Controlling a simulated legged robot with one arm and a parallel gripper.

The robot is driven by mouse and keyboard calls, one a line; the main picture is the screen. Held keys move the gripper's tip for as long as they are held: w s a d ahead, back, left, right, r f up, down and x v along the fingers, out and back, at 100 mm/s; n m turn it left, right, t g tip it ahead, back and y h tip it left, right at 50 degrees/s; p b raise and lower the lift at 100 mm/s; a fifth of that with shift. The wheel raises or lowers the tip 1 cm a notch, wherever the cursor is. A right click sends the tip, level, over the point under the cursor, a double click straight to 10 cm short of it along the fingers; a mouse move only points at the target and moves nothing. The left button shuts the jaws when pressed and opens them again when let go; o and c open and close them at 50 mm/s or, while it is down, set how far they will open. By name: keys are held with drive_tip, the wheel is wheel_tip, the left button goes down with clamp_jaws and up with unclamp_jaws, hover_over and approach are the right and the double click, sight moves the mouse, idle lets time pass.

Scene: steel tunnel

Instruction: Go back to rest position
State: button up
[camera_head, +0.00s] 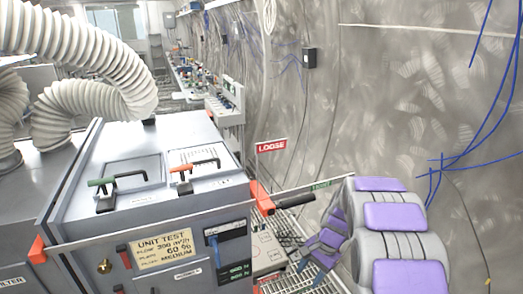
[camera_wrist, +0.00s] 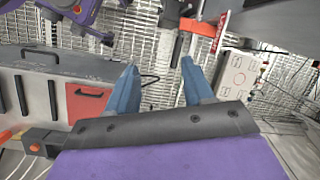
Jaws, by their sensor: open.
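My gripper (camera_wrist: 161,78) shows in the wrist view with its two blue fingers apart and nothing between them. Past the fingertips are a metal grating and thin cables. In the head view, my purple and grey arm fills the lower right, and the gripper end is partly hidden behind it. The arm is to the right of a grey test unit (camera_head: 225,215), beside a red-and-black handle (camera_head: 262,197). In the wrist view a red part (camera_wrist: 197,27) is just above the fingers. I cannot tell whether anything touches it.
White ribbed hoses (camera_head: 95,55) are at left. A curved steel wall (camera_head: 400,100) bounds the right.

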drive_tip(key=s+a+r+n+h, duration=0.1)
drive_tip(key=s+a+r+n, duration=0.15)
drive_tip(key=s+r, duration=0.5)
drive_tip(key=s+a+r+n+h, duration=0.1)
drive_tip(key=s+a+r+n, duration=0.2)
drive_tip(key=s, duration=0.7)
drive_tip(key=s+d+r+n+h, duration=0.1)
drive_tip(key=s+n, duration=0.3)
drive_tip(key=s, duration=1.3)
drive_tip(key=shift+s+r+g+h+b, duration=0.3)
drive_tip(key=shift+r+g+b, duration=0.15)
drive_tip(key=shift+r, duration=0.45)
